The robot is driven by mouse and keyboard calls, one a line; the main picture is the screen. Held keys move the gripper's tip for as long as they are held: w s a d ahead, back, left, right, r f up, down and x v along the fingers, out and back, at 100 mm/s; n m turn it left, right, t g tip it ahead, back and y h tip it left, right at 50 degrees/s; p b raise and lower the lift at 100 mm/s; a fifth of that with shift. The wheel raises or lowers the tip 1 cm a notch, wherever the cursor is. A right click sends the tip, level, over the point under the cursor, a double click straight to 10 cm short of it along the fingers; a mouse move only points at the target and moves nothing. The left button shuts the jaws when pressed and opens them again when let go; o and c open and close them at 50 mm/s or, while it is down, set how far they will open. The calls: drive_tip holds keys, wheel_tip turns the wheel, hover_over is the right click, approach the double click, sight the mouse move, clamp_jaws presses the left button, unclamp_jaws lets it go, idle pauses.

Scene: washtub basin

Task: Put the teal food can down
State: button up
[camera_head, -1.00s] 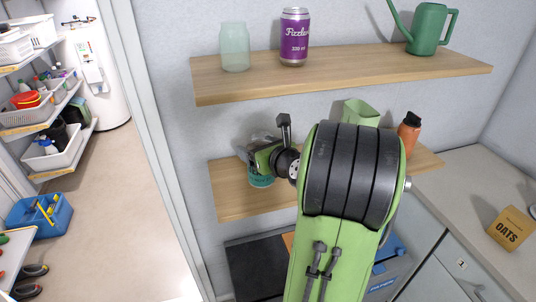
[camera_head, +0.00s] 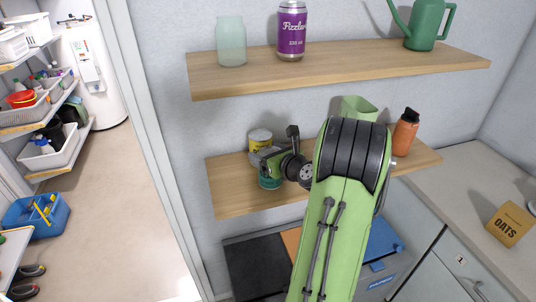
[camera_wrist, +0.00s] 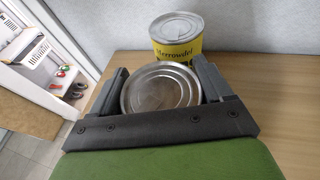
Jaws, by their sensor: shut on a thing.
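The teal food can (camera_head: 269,181) is at the lower shelf (camera_head: 230,200), toward its left end. My gripper (camera_head: 268,168) is shut on it, with part of the can showing below the fingers. In the wrist view my gripper (camera_wrist: 160,88) has one finger on each side of the can's round metal lid (camera_wrist: 160,88). The can looks upright. Its base is at or very near the board; I cannot tell whether it touches. A yellow can (camera_head: 259,138) with a metal lid stands just behind it, and its label shows in the wrist view (camera_wrist: 178,50).
A green container (camera_head: 358,108) and an orange bottle (camera_head: 405,130) stand on the lower shelf to the right. The upper shelf (camera_head: 350,70) above holds a glass jar (camera_head: 231,42), a purple can (camera_head: 291,32) and a watering can (camera_head: 427,28). The lower shelf's left end is bare.

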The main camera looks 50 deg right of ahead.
drive_tip(key=shift+f, duration=0.15)
drive_tip(key=o, duration=1.3)
drive_tip(key=shift+o, duration=0.2)
drive_tip(key=shift+r, duration=0.3)
drive_tip(key=v, duration=1.2)
drive_tip(key=w+a+f+n+g+y, duration=0.1)
drive_tip(key=w+a+n+g+y, duration=0.15)
drive_tip(key=a+n, duration=0.7)
drive_tip(key=w+a+f+n+g+y, duration=0.1)
drive_tip(key=a+n+g+y, duration=0.2)
drive_tip(key=a+n, duration=0.65)
drive_tip(key=s+a+n+g+h, duration=0.1)
drive_tip(key=s+a+n, duration=0.4)
drive_tip(key=n, duration=0.5)
drive_tip(key=s+a+r+n+g+h, duration=0.1)
drive_tip(key=s+a+n+g, duration=0.1)
drive_tip(key=s+a+n, duration=0.3)
drive_tip(key=s+n, duration=0.3)
drive_tip(key=n, duration=0.1)
drive_tip(key=shift+s+r+n+b, duration=0.2)
drive_tip(key=shift+r+n+b, duration=0.05)
drive_tip(key=shift+n+b, duration=0.15)
